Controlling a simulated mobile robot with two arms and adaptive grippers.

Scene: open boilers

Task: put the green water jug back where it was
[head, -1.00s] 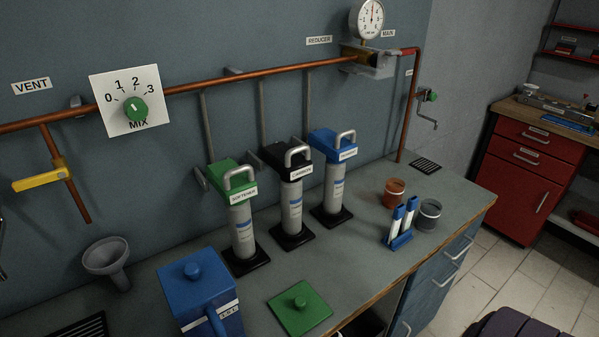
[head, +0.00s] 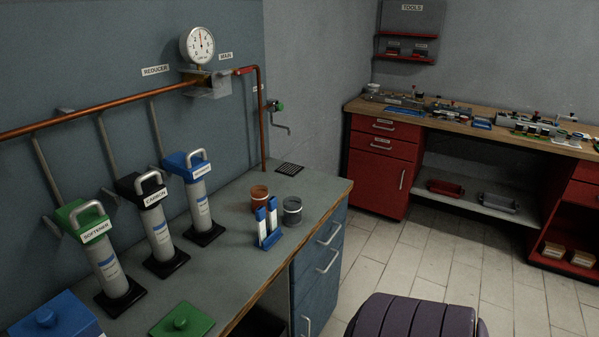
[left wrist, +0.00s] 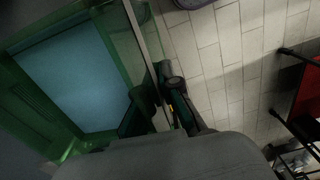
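The green water jug (left wrist: 125,70) fills the left of the left wrist view, seen from close above. Its top is open, with a pale blue surface inside. Dark fingers of my left gripper (left wrist: 172,95) are at the jug's right side and appear shut on it; the exact grip is partly hidden by shadow. Tiled floor shows beyond the jug. In the head view a square green lid with a knob (head: 182,321) lies on the counter, cut by the bottom edge. Neither gripper shows in the head view, and my right gripper is in no view.
The counter (head: 232,235) holds a row of filter cylinders, softener (head: 112,265), carbon (head: 160,232) and a blue-topped one (head: 198,205), two cups and a blue holder (head: 268,228). A blue jug (head: 52,318) is bottom left. A purple stool (head: 412,318) stands on the floor.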

